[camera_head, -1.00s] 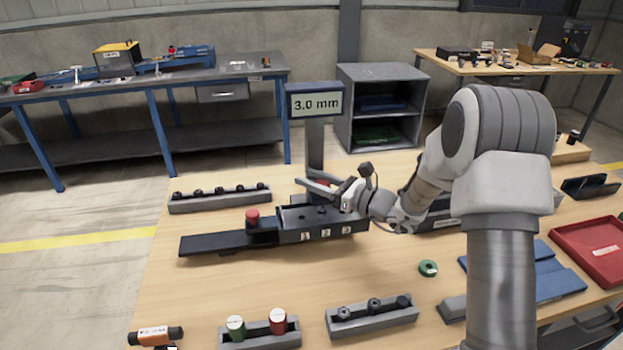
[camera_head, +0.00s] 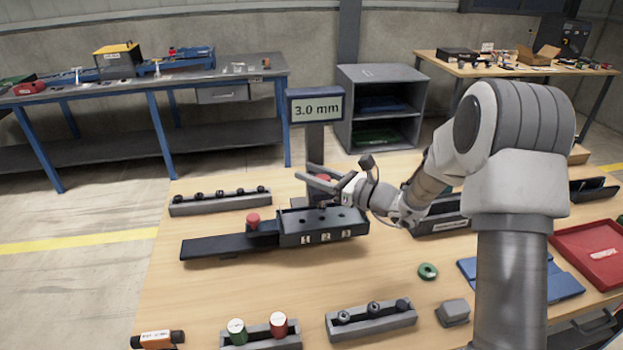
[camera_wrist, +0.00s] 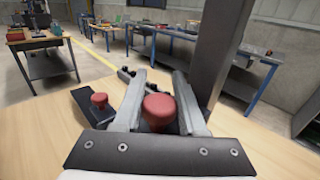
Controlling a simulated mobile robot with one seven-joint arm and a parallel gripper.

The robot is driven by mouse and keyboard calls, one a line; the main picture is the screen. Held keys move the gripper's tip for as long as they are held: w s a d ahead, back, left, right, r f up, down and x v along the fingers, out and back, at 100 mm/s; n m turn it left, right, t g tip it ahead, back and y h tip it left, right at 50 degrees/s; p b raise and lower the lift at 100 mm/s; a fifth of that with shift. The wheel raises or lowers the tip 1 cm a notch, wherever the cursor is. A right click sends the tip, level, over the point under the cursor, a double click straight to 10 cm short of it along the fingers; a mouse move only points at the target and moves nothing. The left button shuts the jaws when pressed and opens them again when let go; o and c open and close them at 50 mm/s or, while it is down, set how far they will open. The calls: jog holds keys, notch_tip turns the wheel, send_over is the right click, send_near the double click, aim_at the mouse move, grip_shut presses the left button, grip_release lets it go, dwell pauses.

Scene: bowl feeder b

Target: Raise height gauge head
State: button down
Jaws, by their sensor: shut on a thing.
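The height gauge has a dark column (camera_head: 316,150) with a display (camera_head: 317,106) reading "3.0 mm". The column also stands tall at the right of the wrist view (camera_wrist: 221,45). My gripper (camera_head: 310,172) is beside the column, above the black feeder track with numbered slots (camera_head: 325,231). Its fingers are closed about a red knob, the gauge head's grip (camera_wrist: 160,110), which shows between them in the wrist view. The knob is mostly hidden by the fingers in the head view. What lies under the knob is hidden.
A second red knob (camera_head: 253,219) stands on the track's left part. A grey rack (camera_head: 220,200) lies behind left, and racks with small parts (camera_head: 371,320) lie in front. A green ring (camera_head: 427,271) and a red tray (camera_head: 603,256) are at right.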

notch_tip(320, 180, up, 4)
jog(key=shift+w+f+p, duration=0.1)
jog(key=shift+f+p, duration=0.05)
jog(key=shift+p, duration=0.15)
jog(key=shift+c, duration=2.3)
grip_release()
jog(key=shift+d+f, duration=0.1)
jog(key=shift+s+d, duration=0.2)
jog(key=shift+d, duration=0.05)
jog(key=v, duration=1.6)
jog(key=shift+s+d+b, duration=0.2)
jog(key=shift+d+b, duration=0.15)
jog(key=shift+b, duration=0.05)
